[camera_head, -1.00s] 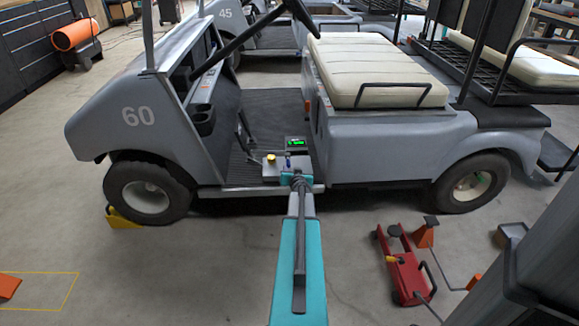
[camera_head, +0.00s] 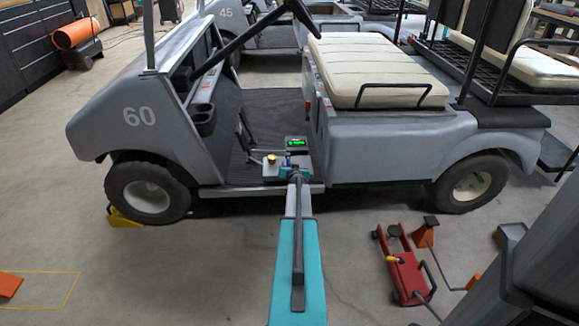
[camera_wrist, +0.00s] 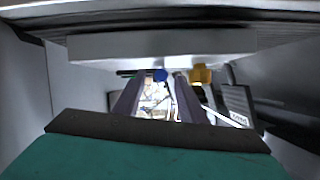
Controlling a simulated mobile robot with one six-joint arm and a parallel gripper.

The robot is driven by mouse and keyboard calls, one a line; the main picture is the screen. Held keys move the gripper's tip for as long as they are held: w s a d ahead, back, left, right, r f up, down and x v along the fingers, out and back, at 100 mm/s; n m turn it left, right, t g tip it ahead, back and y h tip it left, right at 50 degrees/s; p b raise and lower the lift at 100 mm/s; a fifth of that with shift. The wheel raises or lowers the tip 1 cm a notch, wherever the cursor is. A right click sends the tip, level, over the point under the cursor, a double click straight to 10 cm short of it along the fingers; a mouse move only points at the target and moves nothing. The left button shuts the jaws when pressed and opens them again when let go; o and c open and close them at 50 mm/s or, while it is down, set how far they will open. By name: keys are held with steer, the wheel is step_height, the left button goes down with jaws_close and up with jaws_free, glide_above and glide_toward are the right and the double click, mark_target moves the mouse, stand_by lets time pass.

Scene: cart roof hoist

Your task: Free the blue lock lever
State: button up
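The blue lock lever (camera_head: 289,154) stands on a small grey box (camera_head: 270,171) on the cart's floor edge, beside a yellow knob (camera_head: 271,158). In the wrist view its round blue end (camera_wrist: 160,75) shows in the gap between my fingertips, with the yellow knob (camera_wrist: 201,74) just outside the right finger. My gripper (camera_head: 294,173) reaches the box from the front, and my arm partly hides it. In the wrist view my gripper (camera_wrist: 160,80) has its two dark fingers apart. I cannot tell whether either touches the lever.
A display with green digits (camera_head: 296,143) sits behind the lever. The grey cart (camera_head: 385,130) marked 60 surrounds the box, with its seat base to the right. A yellow chock (camera_head: 124,219) is at the front wheel. A red floor jack (camera_head: 403,268) and an orange stand (camera_head: 424,236) are at right.

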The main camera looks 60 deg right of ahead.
steer(key=shift+w+d+f, duration=0.25)
steer(key=shift+w+d, duration=0.15)
jaws_close()
